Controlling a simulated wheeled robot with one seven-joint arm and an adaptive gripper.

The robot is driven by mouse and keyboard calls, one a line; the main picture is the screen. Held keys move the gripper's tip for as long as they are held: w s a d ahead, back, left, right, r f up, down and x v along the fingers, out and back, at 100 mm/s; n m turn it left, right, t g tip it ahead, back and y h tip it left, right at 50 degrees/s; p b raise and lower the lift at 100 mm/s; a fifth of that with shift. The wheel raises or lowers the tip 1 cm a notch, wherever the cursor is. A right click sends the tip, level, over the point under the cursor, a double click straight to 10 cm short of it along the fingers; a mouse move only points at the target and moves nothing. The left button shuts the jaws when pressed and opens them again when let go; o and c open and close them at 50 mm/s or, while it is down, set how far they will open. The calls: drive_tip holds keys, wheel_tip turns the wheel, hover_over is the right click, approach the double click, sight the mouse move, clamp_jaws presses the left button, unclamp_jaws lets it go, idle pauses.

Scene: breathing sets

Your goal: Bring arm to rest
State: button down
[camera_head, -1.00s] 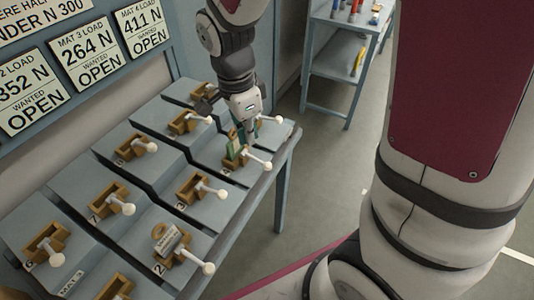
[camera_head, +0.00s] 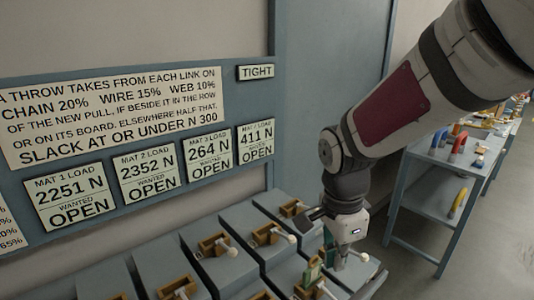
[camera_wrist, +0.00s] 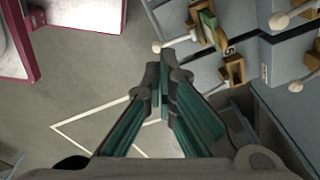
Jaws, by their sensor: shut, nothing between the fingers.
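My arm comes in from the upper right in the head view and bends down at a dark joint. My gripper (camera_head: 341,262) hangs at its end over the far right part of the bench. In the wrist view its green-lined fingers (camera_wrist: 160,78) meet at the tips with nothing between them. A wooden bracket with a green piece (camera_wrist: 208,28) and a white-knobbed lever (camera_wrist: 174,43) lies just beyond the fingertips in that view. I cannot tell how far below the fingers it is.
Grey stepped boards (camera_head: 202,260) carry several wooden brackets with white-knobbed levers. A sign panel (camera_head: 115,115) stands behind them; its mat load cards (camera_head: 147,180) read OPEN. A grey shelf table (camera_head: 435,205) with coloured items stands at the right. Open floor (camera_wrist: 85,85) shows in the wrist view.

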drive_tip(key=s+d+r+n+t, duration=0.3)
drive_tip(key=s+r+n+t, duration=0.1)
drive_tip(key=s+r+n, duration=0.8)
drive_tip(key=n, duration=0.3)
drive_tip(key=shift+s+t+y, duration=0.25)
drive_tip(key=shift+t+y, duration=0.15)
